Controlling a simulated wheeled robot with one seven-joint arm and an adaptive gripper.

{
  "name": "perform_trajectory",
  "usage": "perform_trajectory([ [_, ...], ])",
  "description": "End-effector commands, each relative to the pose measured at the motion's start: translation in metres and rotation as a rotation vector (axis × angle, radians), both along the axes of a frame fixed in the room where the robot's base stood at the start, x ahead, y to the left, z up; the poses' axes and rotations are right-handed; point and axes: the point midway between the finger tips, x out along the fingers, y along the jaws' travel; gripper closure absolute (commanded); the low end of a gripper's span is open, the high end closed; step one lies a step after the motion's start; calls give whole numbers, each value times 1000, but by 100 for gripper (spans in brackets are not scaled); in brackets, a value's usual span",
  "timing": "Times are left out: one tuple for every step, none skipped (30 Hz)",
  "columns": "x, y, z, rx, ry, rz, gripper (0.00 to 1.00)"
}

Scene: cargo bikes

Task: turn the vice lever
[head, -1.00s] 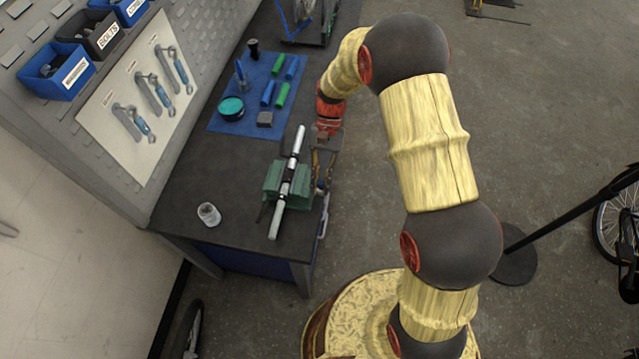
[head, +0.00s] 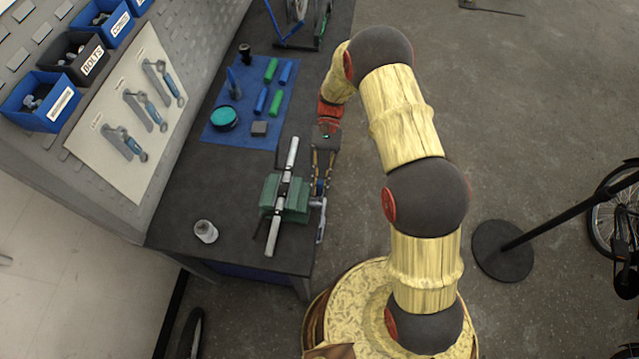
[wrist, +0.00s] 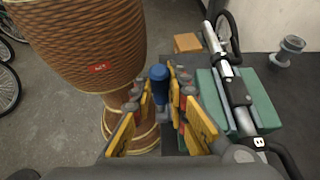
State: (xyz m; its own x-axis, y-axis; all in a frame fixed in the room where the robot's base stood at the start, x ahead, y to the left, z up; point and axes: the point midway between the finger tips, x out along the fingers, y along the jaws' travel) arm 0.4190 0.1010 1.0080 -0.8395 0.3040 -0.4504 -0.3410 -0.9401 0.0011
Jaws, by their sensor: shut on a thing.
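The green vice (head: 270,194) is at the bench's right edge, with a silver and black tube (head: 291,155) clamped in it. The vice lever (head: 321,228) is a silver bar at the vice's right side. In the wrist view its blue grip (wrist: 159,74) stands between the yellow-and-grey fingers of my gripper (wrist: 160,97). My gripper (head: 320,188) reaches down beside the vice and is shut on the lever. The vice (wrist: 259,100) is just right of the fingers in the wrist view. The fingers partly hide the lower lever.
A blue mat (head: 222,139) with green and blue grips and a round tin lies farther back on the bench. Tools hang on a wall board (head: 100,165). A black post base (head: 503,250) stands on the floor at right.

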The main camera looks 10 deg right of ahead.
Motion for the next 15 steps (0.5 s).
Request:
perform_trajectory([
  [4,-1,1,-1,-10,-2,100],
  [4,-1,1,-1,-10,-2,100],
  [4,-1,1,-2,-11,-2,100],
  [4,-1,1,-2,-11,-2,100],
  [4,-1,1,-2,-12,-2,100],
  [4,-1,1,-2,-12,-2,100],
  [4,-1,1,-1,-13,-2,100],
  [5,-1,1,-1,-13,-2,100],
  [5,-1,1,-2,-14,-2,83],
  [5,-1,1,-1,-13,-2,81],
  [4,-1,1,-1,-13,-2,79],
  [4,-1,1,-2,-12,-2,77],
  [4,-1,0,-2,-11,-1,75],
  [3,-1,0,-2,-10,-1,73],
  [3,-1,0,-1,-9,-1,71],
])
